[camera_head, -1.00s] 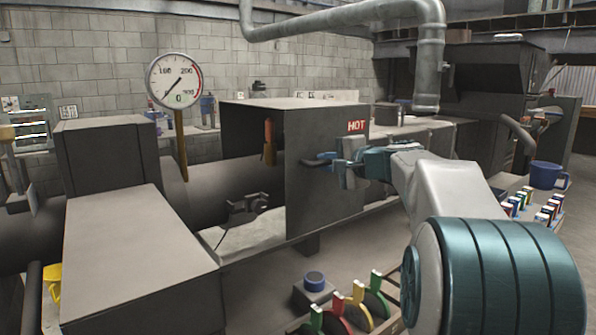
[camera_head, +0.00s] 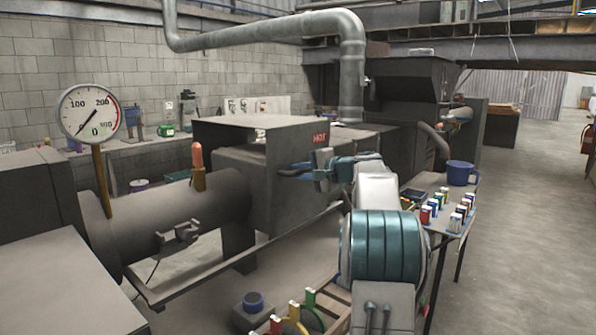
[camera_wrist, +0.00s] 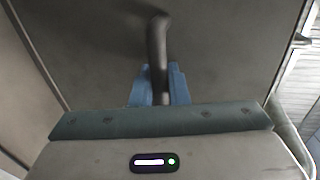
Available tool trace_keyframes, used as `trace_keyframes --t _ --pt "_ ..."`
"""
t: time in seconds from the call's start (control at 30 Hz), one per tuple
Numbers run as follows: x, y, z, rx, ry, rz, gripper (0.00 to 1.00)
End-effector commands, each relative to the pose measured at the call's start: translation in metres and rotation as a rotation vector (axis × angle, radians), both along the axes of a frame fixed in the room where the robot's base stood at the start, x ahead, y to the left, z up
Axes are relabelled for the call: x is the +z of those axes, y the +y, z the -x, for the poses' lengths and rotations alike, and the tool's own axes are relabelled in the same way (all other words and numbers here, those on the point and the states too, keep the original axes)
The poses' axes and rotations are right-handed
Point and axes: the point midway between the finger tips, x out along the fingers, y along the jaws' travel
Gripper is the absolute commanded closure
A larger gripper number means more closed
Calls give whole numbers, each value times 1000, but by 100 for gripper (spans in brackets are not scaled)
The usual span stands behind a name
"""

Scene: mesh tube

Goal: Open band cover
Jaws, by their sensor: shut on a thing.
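The band cover (camera_head: 290,150) is a dark grey box with a red HOT label, over the barrel (camera_head: 160,222). Its left end is open, and a long stretch of barrel lies bare to its left. My gripper (camera_head: 318,170) is at the front face of the cover, shut on its dark bar handle (camera_head: 291,170). In the wrist view the handle (camera_wrist: 157,50) stands between the blue fingers (camera_wrist: 160,88), with the cover's plain face (camera_wrist: 215,50) behind. The fingertips are partly hidden by the handle and the gripper body.
A dial gauge (camera_head: 90,112) and an orange-tipped piece (camera_head: 198,165) stand on the barrel. A clamp-like fitting (camera_head: 178,237) sits on its front. Floor farther right is clear.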

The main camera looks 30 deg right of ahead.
Motion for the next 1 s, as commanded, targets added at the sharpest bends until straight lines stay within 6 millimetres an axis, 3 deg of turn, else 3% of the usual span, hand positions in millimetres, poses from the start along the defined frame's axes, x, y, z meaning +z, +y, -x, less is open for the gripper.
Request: trace_keyframes --t 0.2,0.23,0.3,0.67,1.0 --pt "0 -1 0 -3 0 1 100" --pt "0 -1 0 -3 0 1 80" --pt "0 -1 0 -3 0 1 67" --pt "1 -2 5 0 0 1 67" --pt "14 -28 66 -6 -2 2 67"
